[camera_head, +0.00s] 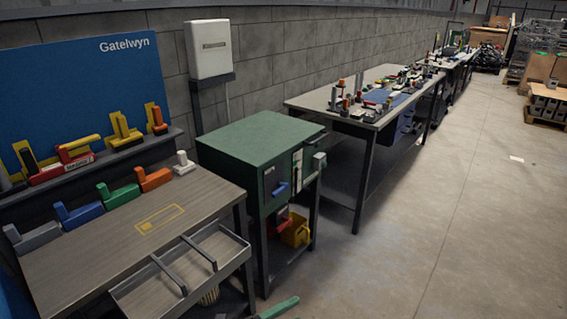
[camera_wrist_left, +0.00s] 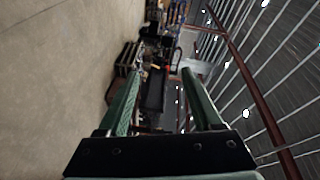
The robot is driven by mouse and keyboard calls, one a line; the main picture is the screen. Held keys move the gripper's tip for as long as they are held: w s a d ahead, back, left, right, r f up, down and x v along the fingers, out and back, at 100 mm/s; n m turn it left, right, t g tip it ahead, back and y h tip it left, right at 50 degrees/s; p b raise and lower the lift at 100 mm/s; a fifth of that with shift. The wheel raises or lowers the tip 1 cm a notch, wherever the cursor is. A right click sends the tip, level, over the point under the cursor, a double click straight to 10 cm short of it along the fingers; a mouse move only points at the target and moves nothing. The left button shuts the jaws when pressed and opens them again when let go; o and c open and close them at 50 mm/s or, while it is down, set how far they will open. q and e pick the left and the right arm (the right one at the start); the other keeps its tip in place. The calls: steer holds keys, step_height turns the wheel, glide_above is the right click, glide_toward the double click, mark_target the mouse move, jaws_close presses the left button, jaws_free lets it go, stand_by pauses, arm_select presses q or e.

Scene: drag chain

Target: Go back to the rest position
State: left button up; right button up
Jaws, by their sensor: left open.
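My left gripper (camera_wrist_left: 162,76) shows in the left wrist view as two green fingers spread apart, with nothing between them. Beyond the fingers are the open hall, distant dark equipment and the roof beams. In the head view, a short green bar (camera_head: 279,308) shows at the bottom edge; I cannot tell whether it is part of a gripper. My right gripper is not in view.
A workbench (camera_head: 95,262) with coloured blocks and a grey tray (camera_head: 215,244) stands at left. Beside it is a green cabinet (camera_head: 258,140), then a long cluttered bench (camera_head: 310,99). Open concrete floor (camera_head: 450,220) lies to the right.

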arm_select(q)
steer(key=s+a+f+n+y, duration=0.5)
steer(key=s+a+n, duration=0.3)
steer(key=n, duration=0.3)
steer(key=s+a+f+n+y, duration=0.5)
steer(key=s+a+n, duration=0.4)
steer(key=n, duration=0.3)
steer(key=shift+s+a+f+n+g+y, duration=0.2)
steer(key=shift+s+f+n+g+y, duration=0.1)
steer(key=shift+s+y, duration=0.55)
